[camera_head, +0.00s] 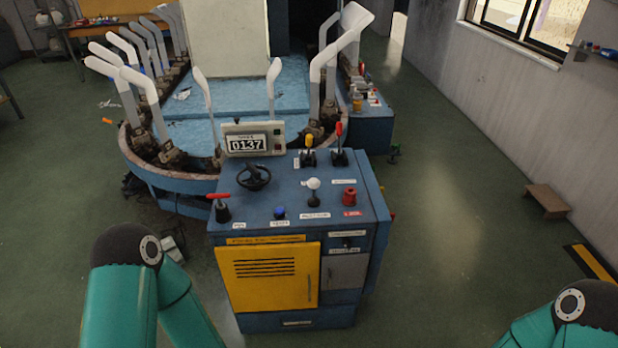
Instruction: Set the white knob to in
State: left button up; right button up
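The white knob (314,184) is a ball on a short dark stem. It stands upright on the blue top of the control console (295,225), right of the middle. A small white label lies in front of it; its text is too small to read. I cannot tell which setting the knob is at. Neither of my grippers is in view. Only teal and black links of my arms show at the bottom left and bottom right, well apart from the console.
Around the knob are a red button (349,196), a blue button (279,213), a black handwheel (254,177), a red-handled lever (220,206), a yellow-topped lever (309,150) and a red-topped lever (339,146). A counter display (252,140) reads 0137. Sock forms ring the machine behind.

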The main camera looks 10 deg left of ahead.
aim_at(314, 183)
jog(key=i, duration=0.85)
jog(key=z, duration=0.05)
